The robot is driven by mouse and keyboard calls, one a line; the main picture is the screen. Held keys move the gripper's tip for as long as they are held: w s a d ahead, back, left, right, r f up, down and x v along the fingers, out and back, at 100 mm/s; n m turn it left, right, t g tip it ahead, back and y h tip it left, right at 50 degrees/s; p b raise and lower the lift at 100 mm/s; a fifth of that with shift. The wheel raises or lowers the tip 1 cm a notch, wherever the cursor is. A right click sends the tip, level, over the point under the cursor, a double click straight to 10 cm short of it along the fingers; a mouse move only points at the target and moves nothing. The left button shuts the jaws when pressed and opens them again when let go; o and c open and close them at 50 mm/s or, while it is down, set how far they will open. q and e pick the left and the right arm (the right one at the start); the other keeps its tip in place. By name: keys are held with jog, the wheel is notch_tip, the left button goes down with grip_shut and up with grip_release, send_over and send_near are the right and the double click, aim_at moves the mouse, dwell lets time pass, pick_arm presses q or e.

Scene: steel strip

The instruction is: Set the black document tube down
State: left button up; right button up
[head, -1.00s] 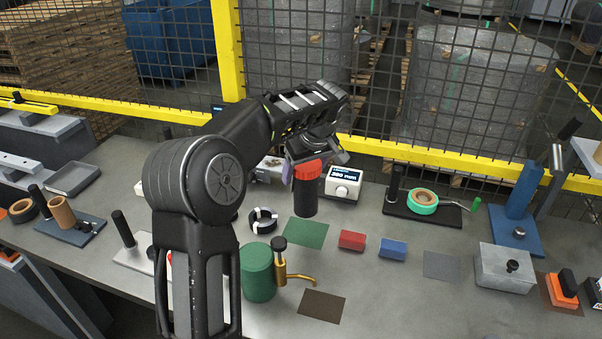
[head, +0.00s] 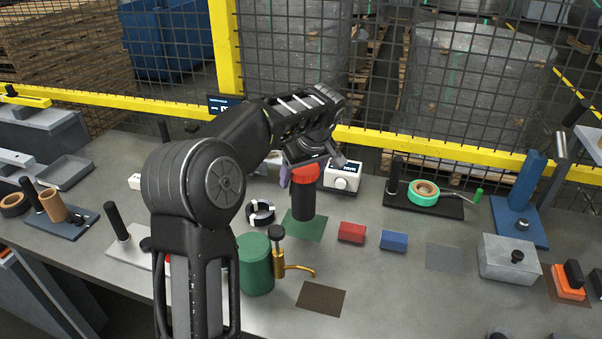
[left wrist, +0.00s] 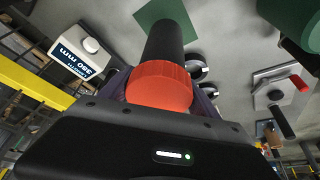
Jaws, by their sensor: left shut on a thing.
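The black document tube (head: 303,202) is upright with an orange-red cap on top. My left gripper (head: 306,166) is shut on it at the cap, from above. The tube's lower end shows over the green mat (head: 318,230); I cannot tell whether it touches. In the left wrist view the cap (left wrist: 160,87) sits between the fingers, and the black body runs toward the green mat (left wrist: 150,14). My right gripper is not in view.
A black-and-white ring (head: 261,212) lies left of the mat. A green cylinder (head: 256,264) and brass-coloured pump (head: 278,258) stand in front. A display box (head: 342,176) is behind, right. Red (head: 351,232) and blue (head: 393,241) blocks lie to the right.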

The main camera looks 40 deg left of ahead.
aim_at(307, 170)
pick_arm(q)
jog(key=shift+f+b, duration=1.25)
jog(key=shift+f, duration=0.55)
jog(key=shift+f+b, duration=0.3)
jog(key=o, duration=1.6)
jog(key=shift+c, duration=0.2)
jog(key=shift+r, duration=0.1)
jog(key=v, duration=0.6)
jog(key=shift+d+r+b, duration=0.2)
jog(key=shift+r+b, duration=0.15)
jog(key=shift+r, duration=0.05)
jog(key=shift+s+d+r, duration=0.1)
jog(key=shift+s+r, duration=0.05)
jog(key=shift+r, duration=0.25)
